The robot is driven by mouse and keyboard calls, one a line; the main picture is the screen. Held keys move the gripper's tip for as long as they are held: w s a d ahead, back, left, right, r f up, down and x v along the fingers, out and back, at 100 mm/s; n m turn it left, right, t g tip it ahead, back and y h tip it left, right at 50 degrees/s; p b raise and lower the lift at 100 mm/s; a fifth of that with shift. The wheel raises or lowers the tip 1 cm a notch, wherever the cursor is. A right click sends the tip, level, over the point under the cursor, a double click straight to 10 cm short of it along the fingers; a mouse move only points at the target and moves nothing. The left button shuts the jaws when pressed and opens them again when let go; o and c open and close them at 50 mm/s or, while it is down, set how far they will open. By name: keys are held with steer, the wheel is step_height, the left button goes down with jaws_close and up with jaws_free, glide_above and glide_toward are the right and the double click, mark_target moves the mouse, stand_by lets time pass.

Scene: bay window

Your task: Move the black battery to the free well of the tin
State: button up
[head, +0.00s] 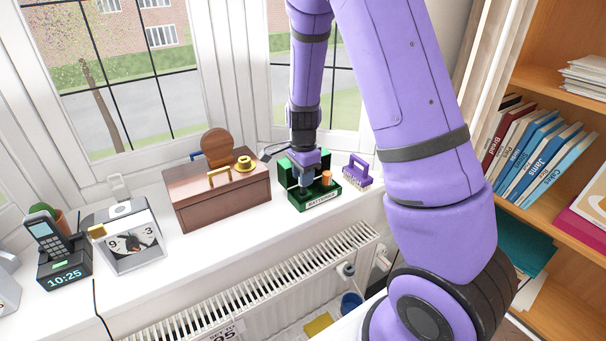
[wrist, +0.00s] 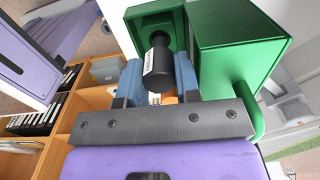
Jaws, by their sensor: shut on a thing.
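The green tin (head: 312,202) stands on the windowsill, with a label on its front and an orange battery (head: 326,177) upright at its right side. My gripper (head: 304,182) is low over the tin's left part. In the wrist view its blue fingers (wrist: 158,80) are shut on the black battery (wrist: 158,58), which has a white label. The battery's far end points toward a round well in the green tin (wrist: 235,70). I cannot tell whether that end is inside the well. In the head view the black battery is hidden by the gripper and tin.
A brown wooden box (head: 222,197) with a yellow item on top stands left of the tin. A purple brush (head: 357,171) lies close at its right. A clock (head: 130,240) and a phone on a dock (head: 60,250) are further left. A radiator (head: 260,285) is below the sill.

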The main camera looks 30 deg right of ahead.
steer(key=shift+f, duration=1.3)
steer(key=o, duration=1.1)
steer(key=shift+r, duration=0.15)
step_height(320, 180, up, 9)
steer(key=shift+r, duration=0.75)
